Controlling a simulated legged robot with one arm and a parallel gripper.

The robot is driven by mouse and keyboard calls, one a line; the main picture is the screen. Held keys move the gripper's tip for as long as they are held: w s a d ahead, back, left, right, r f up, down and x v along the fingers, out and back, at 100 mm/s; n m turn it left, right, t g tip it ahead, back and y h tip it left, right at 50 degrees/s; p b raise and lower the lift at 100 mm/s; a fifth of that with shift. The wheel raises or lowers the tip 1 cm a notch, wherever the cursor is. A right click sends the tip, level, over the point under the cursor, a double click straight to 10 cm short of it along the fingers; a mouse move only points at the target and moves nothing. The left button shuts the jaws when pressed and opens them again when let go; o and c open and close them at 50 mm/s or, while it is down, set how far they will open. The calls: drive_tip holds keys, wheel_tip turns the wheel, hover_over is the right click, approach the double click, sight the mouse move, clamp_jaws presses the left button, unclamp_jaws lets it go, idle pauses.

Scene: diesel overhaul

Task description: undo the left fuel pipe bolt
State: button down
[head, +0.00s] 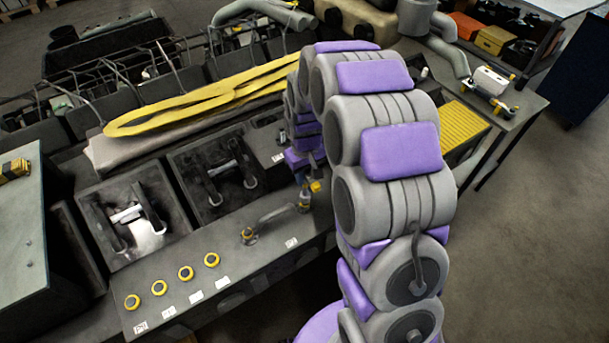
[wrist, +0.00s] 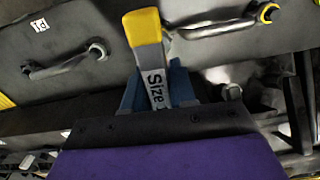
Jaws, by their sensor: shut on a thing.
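My gripper (wrist: 155,90) has blue fingers shut on a wrench (wrist: 158,88) marked "Size", with a yellow end. In the head view the wrench (head: 314,186) shows its yellow part beside my arm, which hides most of the gripper. A grey fuel pipe (head: 277,212) lies along the engine's near ledge. In the wrist view the pipe (wrist: 220,28) runs behind the wrench to a yellow-ringed bolt (wrist: 268,13). Whether the wrench touches the right end is unclear.
Several yellow-ringed plugs (head: 185,272) line the ledge's left part. Open engine bays (head: 213,183) lie behind the pipe. Yellow straps (head: 200,92) rest on the engine. A second pipe (wrist: 65,66) shows at left in the wrist view. Clear floor lies at right.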

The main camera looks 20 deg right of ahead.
drive_tip(key=m, duration=0.4)
drive_tip(key=shift+m, duration=0.4)
drive_tip(key=m, duration=0.3)
drive_tip(key=shift+m, duration=0.4)
drive_tip(key=m+p, duration=0.1)
drive_tip(key=m, duration=0.2)
drive_tip(key=shift+m, duration=0.4)
drive_tip(key=m+p, duration=0.2)
drive_tip(key=m, duration=0.2)
drive_tip(key=shift+r, duration=0.1)
drive_tip(key=shift+m, duration=0.5)
drive_tip(key=shift+f, duration=0.2)
